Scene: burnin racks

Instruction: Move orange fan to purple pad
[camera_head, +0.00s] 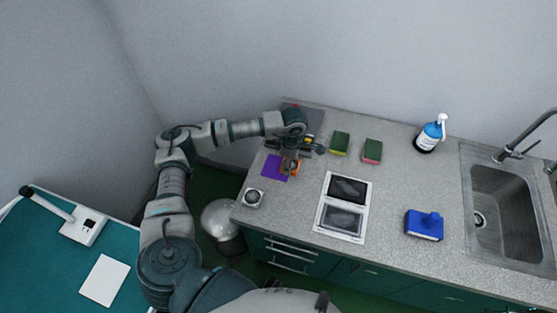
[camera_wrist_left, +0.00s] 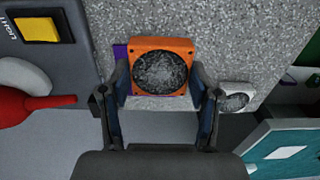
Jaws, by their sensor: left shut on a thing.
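The orange fan (camera_head: 295,168) is a small square unit with a round dark grille. In the left wrist view the orange fan (camera_wrist_left: 163,43) sits between the two fingers of my left gripper (camera_wrist_left: 160,85), which is shut on it. In the head view my left gripper (camera_head: 290,160) is over the counter at the right edge of the purple pad (camera_head: 272,168). A strip of the purple pad (camera_wrist_left: 120,51) shows left of the fan in the wrist view. The fan partly covers the pad; I cannot tell whether they touch. My right gripper is not in view.
A grey-white fan (camera_head: 253,198) lies in front of the pad. A red object (camera_wrist_left: 25,106) shows in the wrist view.

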